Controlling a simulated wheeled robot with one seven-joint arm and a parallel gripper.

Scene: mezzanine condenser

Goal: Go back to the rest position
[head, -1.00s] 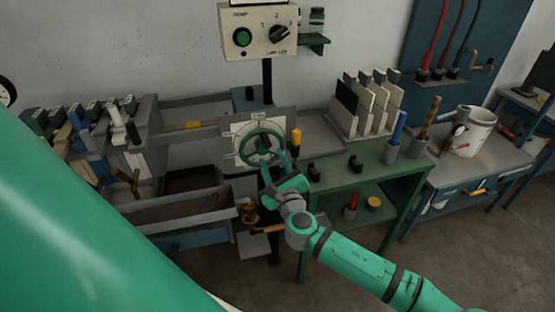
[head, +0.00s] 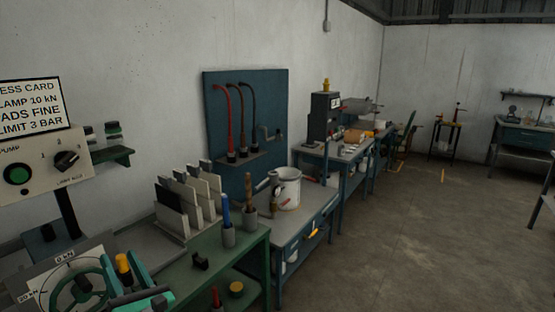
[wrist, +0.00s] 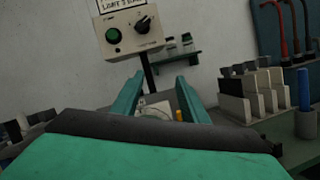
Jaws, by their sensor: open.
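My gripper (head: 138,292) shows at the bottom left of the head view, beside the dark green handwheel (head: 78,294) with its white dial plate. In the wrist view its two green fingers (wrist: 160,82) stand apart with nothing held between them. The white dial plate (wrist: 157,108) shows partly between the fingers, beyond them. My gripper's body hides most of the wheel there. I cannot tell whether a finger touches the wheel rim. A yellow-capped handle (head: 124,268) stands just behind the gripper.
A pump control box (head: 45,165) stands on a post behind the wheel. The green bench (head: 240,245) holds upright plates (head: 190,200) and a blue-handled tool (head: 226,215). A blue table (head: 310,222) carries a white pot (head: 288,188). Open floor (head: 400,250) lies to the right.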

